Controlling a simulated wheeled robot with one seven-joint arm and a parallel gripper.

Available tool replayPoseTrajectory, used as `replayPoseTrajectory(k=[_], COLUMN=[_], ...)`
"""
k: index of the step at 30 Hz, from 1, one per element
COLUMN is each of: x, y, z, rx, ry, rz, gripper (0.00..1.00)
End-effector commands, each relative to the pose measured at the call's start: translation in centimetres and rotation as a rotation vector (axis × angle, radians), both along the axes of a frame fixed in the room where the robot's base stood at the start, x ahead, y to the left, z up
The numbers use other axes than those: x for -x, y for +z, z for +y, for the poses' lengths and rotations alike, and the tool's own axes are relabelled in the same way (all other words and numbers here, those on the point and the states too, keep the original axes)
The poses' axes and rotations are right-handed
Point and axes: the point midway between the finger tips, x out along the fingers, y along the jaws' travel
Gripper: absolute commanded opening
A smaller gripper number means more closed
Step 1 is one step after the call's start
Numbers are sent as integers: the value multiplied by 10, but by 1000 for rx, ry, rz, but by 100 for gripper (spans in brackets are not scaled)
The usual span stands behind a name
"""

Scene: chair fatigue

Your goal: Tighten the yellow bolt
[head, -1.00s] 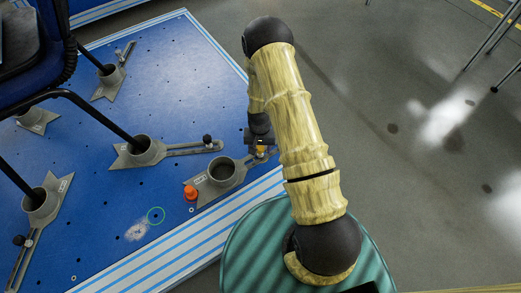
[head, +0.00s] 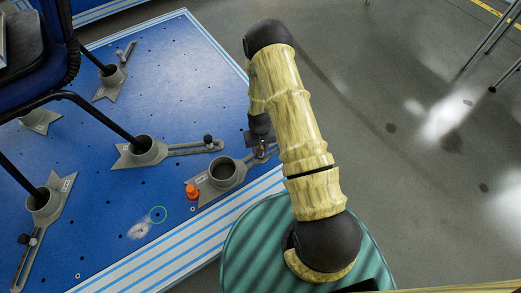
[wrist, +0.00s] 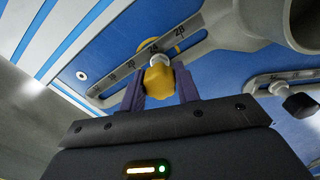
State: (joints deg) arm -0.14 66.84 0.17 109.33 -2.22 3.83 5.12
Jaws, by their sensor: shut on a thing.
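The yellow bolt (wrist: 159,80) shows in the wrist view, standing at the slotted arm of a grey clamp (wrist: 205,38) with scale marks. My gripper (wrist: 160,92) has its two purple fingers on either side of the bolt's head and is shut on it. In the head view my gripper (head: 262,146) is at the slotted arm of the front clamp (head: 205,188), beside its empty round cup. The bolt is hard to make out there, behind my gripper and arm.
Several other grey clamps, such as one (head: 145,150), hold black chair legs. A dark-knobbed clamp arm (wrist: 295,98) is close at right. The grey floor at right is mostly clear.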

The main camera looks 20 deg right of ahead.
Motion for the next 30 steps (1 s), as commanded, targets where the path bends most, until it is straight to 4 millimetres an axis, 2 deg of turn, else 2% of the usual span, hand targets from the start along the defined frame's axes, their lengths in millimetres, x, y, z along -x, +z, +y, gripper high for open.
replayPoseTrajectory(k=[6, 18, 27, 30], x=[0, 0, 0, 0], y=[2, 1, 2, 1], z=[1, 1, 0, 0], rx=[0, 0, 0, -1], ry=[-243, -311, -617, -641], rz=[-1, -2, -1, -2], gripper=[8, 8, 8, 8])
